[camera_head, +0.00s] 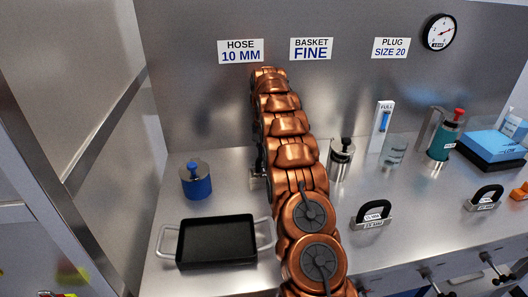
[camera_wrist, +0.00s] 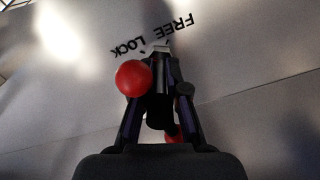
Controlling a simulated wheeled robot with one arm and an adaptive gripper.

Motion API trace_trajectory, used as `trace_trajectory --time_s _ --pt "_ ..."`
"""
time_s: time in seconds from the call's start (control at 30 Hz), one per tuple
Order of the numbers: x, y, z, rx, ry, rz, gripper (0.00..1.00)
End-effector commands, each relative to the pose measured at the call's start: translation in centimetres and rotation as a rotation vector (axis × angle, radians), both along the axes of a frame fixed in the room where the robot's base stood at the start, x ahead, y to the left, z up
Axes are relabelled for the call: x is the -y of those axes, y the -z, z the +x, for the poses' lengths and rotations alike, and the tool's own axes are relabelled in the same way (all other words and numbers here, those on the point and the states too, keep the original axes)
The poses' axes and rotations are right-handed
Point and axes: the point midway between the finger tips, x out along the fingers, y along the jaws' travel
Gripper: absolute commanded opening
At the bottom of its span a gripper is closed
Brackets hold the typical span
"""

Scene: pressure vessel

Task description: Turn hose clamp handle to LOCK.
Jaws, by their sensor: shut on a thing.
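In the wrist view my gripper (camera_wrist: 160,95) has its fingers closed in around a dark part of the hose clamp handle. A red ball knob (camera_wrist: 134,78) shows at the left finger, and a second red piece shows low between the fingers, partly hidden. Beyond the fingertips a small pale metal tip (camera_wrist: 155,47) lies near the upside-down FREE (camera_wrist: 178,28) and LOCK (camera_wrist: 130,46) labels. I cannot tell exactly which word it points to. In the head view my arm hides the gripper and most of the clamp.
The steel wall (camera_head: 200,100) rises behind the bench.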

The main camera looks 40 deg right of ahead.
Motion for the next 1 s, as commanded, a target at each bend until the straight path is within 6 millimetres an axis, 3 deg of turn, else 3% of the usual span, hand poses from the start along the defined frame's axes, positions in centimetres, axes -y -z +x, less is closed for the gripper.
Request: trace_trajectory --time_s 0.33,0.37,0.6,1.0 --pt "0.01 0.08 -0.1 -0.004 -0.002 0.001 0.0" --pt "0.01 0.08 -0.1 -0.004 -0.002 0.001 0.15" --pt "0.01 0.04 -0.06 -0.002 -0.002 0.001 0.39" --pt "0.03 -0.05 -0.04 -0.001 0.027 0.0 0.39"
